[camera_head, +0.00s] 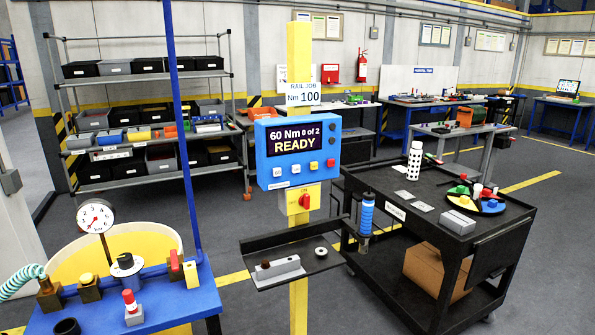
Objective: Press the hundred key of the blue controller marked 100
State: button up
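The blue controller (262,155) is mounted on a yellow post in the middle of the view. Its dark screen (295,139) reads "60 Nm 0 of 2 READY". A row of small keys runs below the screen. Two pale keys (287,170) are at the left, and a red key (331,163) is at the right end. The key markings are too small to read, so I cannot tell which one is marked 100. A sign (303,94) above the controller reads "RAIL JOB Nm 100". My gripper is not in view.
Below the controller are a yellow switch box with a red knob (304,201) and a black tray (328,262) holding small parts. A blue bench (180,304) with a gauge stands at left. A black cart (388,268) stands close at right. Floor shows between bench and post.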

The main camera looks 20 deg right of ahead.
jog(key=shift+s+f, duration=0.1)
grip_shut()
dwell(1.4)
